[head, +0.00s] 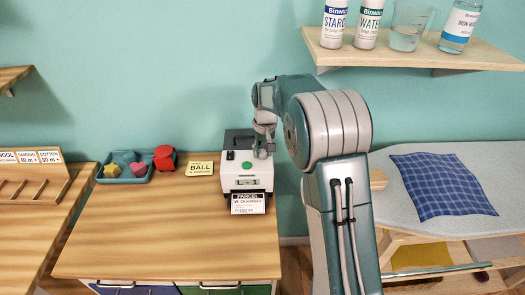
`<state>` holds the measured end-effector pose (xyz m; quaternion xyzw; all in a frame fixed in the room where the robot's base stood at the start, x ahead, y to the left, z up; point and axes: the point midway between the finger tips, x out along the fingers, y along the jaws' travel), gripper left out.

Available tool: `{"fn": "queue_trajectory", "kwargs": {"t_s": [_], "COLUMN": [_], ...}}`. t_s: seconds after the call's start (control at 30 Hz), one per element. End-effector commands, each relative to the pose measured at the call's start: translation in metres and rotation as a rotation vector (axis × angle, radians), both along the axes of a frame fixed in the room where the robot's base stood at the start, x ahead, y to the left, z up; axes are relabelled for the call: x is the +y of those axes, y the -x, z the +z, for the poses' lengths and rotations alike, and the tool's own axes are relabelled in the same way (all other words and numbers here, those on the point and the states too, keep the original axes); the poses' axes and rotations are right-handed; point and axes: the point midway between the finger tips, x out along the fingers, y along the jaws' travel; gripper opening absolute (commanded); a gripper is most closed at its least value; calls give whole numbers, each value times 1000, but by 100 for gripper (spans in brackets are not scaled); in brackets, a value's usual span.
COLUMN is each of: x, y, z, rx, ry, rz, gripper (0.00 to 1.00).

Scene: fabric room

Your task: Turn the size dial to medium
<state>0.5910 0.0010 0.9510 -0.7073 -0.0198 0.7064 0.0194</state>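A white and dark grey machine (234,183) stands at the right end of the wooden table, with a green round button (246,165) on its front. A printed label marked PARCEL (248,203) sticks out at its front. I cannot make out the size dial or its setting; my gripper may be covering it. My gripper (263,152) points down at the right part of the machine's top, close to it. Whether it touches is unclear, and its fingers are too small to tell open from shut.
A yellow BALL card (200,168), a blue tray (125,177) of small coloured pieces and a red piece (164,158) lie left of the machine. The table's front (160,235) is clear. A shelf (420,55) with bottles hangs upper right, above an ironing board (480,170).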

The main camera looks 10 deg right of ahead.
Motion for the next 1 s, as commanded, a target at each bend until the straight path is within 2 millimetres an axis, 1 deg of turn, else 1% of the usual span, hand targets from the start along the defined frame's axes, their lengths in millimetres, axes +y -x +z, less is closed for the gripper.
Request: {"fn": "queue_trajectory", "kwargs": {"t_s": [0.27,0.47,0.67,1.0], "x": [1,1,1,0], "y": [0,0,0,0], "z": [-2,-3,-4,-4], "rx": [4,5,7,8], "ry": [-1,-1,-2,-2], "rz": [6,62,190,477], "gripper": [0,0,0,0]}}
